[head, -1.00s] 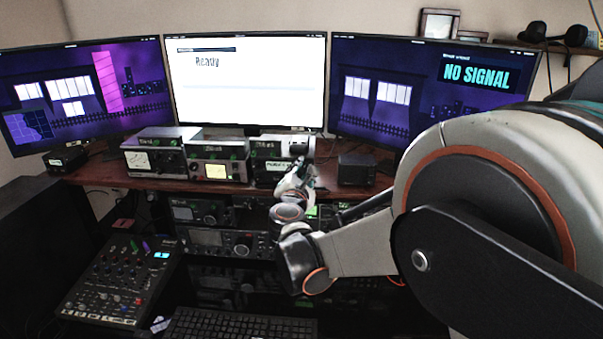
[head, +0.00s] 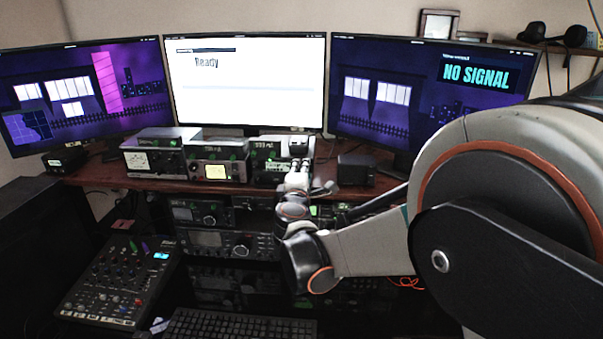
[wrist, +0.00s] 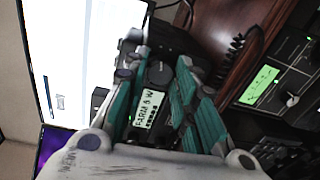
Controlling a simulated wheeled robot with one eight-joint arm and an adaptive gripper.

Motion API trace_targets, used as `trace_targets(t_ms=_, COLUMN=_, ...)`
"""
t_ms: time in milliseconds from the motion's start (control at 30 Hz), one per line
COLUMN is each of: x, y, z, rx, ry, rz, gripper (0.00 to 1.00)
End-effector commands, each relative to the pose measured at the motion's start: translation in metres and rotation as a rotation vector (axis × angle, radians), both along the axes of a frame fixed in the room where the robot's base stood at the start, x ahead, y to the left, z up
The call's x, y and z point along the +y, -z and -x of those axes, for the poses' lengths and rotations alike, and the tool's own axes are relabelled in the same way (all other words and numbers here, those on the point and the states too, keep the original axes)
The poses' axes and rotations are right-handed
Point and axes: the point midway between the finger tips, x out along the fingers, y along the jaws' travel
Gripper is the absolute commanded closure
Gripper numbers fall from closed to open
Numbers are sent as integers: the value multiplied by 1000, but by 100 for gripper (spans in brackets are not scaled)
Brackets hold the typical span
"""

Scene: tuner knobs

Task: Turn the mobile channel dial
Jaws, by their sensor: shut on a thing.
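The small radio (head: 268,172) at the right end of the shelf row shows partly behind my arm in the head view. In the wrist view its lit panel (wrist: 147,108), with dark lettering, sits between my teal fingers. A dark round knob (wrist: 158,73), which looks like the mobile channel dial, lies between the fingertips. My gripper (wrist: 161,66) is shut on this dial, one finger on each side. In the head view my wrist hides the dial and fingertips.
Two other radios (head: 153,158) (head: 217,168) stand left on the wooden shelf. A dark box (head: 356,169) stands to the right. Monitors (head: 245,85) rise behind. A mixer (head: 115,285) and keyboard (head: 240,325) lie below. A coiled cord (wrist: 236,50) hangs nearby.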

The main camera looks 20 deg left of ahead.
Motion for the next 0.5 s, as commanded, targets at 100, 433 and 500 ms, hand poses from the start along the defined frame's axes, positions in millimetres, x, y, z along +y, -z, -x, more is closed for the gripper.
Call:
trace_targets(t_ms=100, x=0, y=1, z=0, rx=6, ry=0, rz=-19, gripper=98)
trace_targets(t_ms=433, x=0, y=1, z=1, rx=7, ry=0, rz=-29, gripper=98)
trace_targets(t_ms=500, x=0, y=1, z=1, rx=7, ry=0, rz=-29, gripper=98)
